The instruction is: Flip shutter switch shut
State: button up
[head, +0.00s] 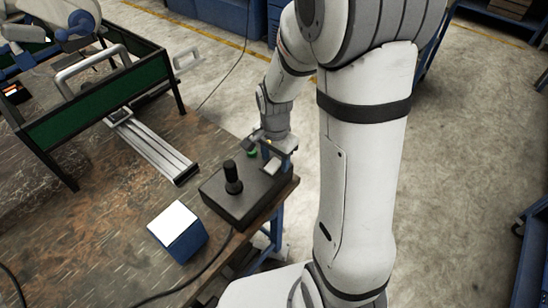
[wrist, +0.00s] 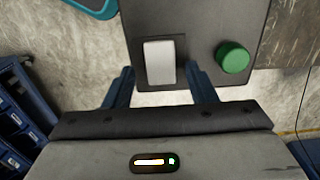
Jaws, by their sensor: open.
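The shutter switch looks like the white rocker plate (wrist: 160,62) on the dark control box (wrist: 203,18). In the head view the white plate (head: 272,166) sits near the right end of the box (head: 228,208). I cannot tell from these frames which way it is tipped. My gripper (head: 269,152) is over that end of the box, fingers pointing down. In the wrist view my gripper (wrist: 160,75) is open and empty, with one finger on each side of the switch's near part. I cannot tell whether a finger touches it.
A green button (wrist: 233,57) is right of the switch in the wrist view, close to the right finger. A black joystick (head: 232,178) stands on the box. A blue box with white top (head: 177,231) and a metal rail (head: 150,146) are on the worn table (head: 110,225).

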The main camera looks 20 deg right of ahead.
aim_at(276, 164)
notch_tip(276, 164, up, 8)
dwell(0.6)
jog(key=shift+f, duration=0.1)
jog(key=s+r+n+t, duration=0.2)
jog(key=s+r+n, duration=0.6)
jog(key=s, duration=0.5)
jog(key=shift+d+r+n+t, duration=0.15)
jog(key=shift+d+n+t, duration=0.25)
jog(key=shift+n, duration=1)
jog(key=shift+s, duration=0.1)
